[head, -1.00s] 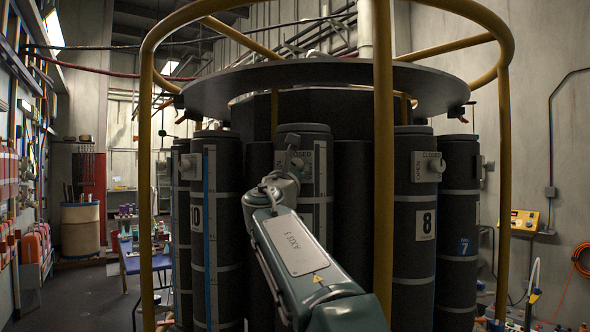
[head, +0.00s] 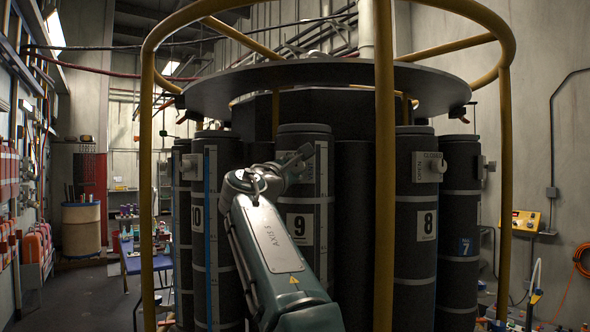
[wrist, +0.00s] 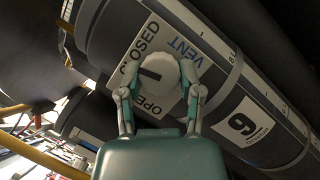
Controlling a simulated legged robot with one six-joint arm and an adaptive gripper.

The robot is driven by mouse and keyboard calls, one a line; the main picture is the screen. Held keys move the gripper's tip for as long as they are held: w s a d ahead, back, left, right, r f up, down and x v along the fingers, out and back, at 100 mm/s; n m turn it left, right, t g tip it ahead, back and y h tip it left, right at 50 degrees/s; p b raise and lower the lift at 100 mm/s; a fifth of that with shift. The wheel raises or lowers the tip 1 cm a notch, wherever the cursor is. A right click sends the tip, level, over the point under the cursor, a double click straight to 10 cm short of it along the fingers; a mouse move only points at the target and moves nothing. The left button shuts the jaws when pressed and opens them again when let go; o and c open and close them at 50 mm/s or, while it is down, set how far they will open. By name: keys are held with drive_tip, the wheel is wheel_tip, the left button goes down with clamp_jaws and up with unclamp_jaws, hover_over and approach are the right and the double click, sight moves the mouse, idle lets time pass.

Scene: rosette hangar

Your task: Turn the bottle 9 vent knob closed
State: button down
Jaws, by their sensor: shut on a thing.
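Bottle 9 is a dark cylinder (head: 304,260) with a white number 9 label, behind my arm in the head view. Its white vent knob (wrist: 160,84) shows in the wrist view on a plate (wrist: 124,48) marked CLOSED, OPEN and VENT. The knob's dark pointer line lies on the side between the words CLOSED and OPEN. My gripper (wrist: 156,76) is shut on the knob, one finger on each side of it. In the head view my gripper (head: 303,158) reaches the upper front of bottle 9 and hides the knob.
Bottle 8 (head: 415,270) stands to the right and bottle 10 (head: 215,255) to the left. A yellow upright post (head: 384,200) stands close right of my arm. A yellow ring rail (head: 190,20) and a dark round plate (head: 340,73) are above.

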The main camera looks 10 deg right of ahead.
drive_tip(key=shift+w+f+m+g, duration=0.2)
drive_tip(key=shift+m+g, duration=0.3)
drive_tip(key=shift+m, duration=0.3)
drive_tip(key=shift+c, duration=1.3)
unclamp_jaws()
drive_tip(key=shift+s+r, duration=0.1)
drive_tip(key=shift+s+a+r, duration=0.1)
drive_tip(key=shift+s+a, duration=0.05)
drive_tip(key=shift+s+a, duration=0.3)
drive_tip(key=v, duration=1.1)
drive_tip(key=shift+f, duration=0.4)
drive_tip(key=shift+w, duration=0.15)
